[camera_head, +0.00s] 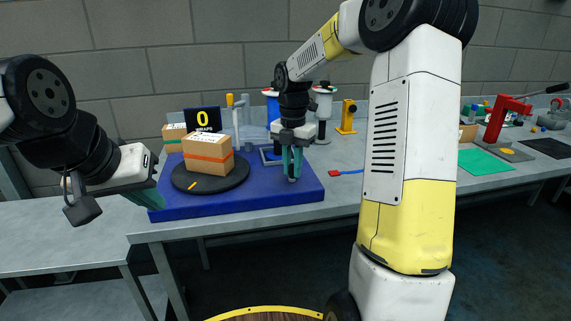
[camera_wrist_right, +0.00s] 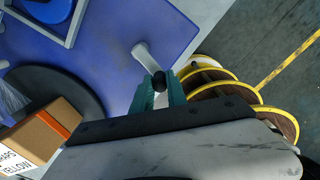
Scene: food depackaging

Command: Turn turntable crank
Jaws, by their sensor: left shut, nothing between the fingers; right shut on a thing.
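The black turntable (camera_head: 236,177) sits on a blue base (camera_head: 255,198) and carries a cardboard box (camera_head: 207,147) with an orange band. In the right wrist view the turntable (camera_wrist_right: 75,82) and box (camera_wrist_right: 48,130) are at the left. The grey crank arm (camera_wrist_right: 145,56) ends in a black knob (camera_wrist_right: 159,80). My right gripper (camera_wrist_right: 160,92) is shut on the knob, its teal fingers on either side. It also shows in the head view, pointing down over the base's right part (camera_head: 291,172). My left gripper (camera_head: 147,198) is shut and empty, left of the base.
A display (camera_head: 202,119) reading "0 WRAPS" stands behind the box. Another box (camera_head: 174,135) is beside it. Spools (camera_head: 323,110) and a yellow fixture (camera_head: 347,117) stand behind the crank. A red-handled tool (camera_head: 336,173) lies to the right. A red press (camera_head: 507,117) is farther right.

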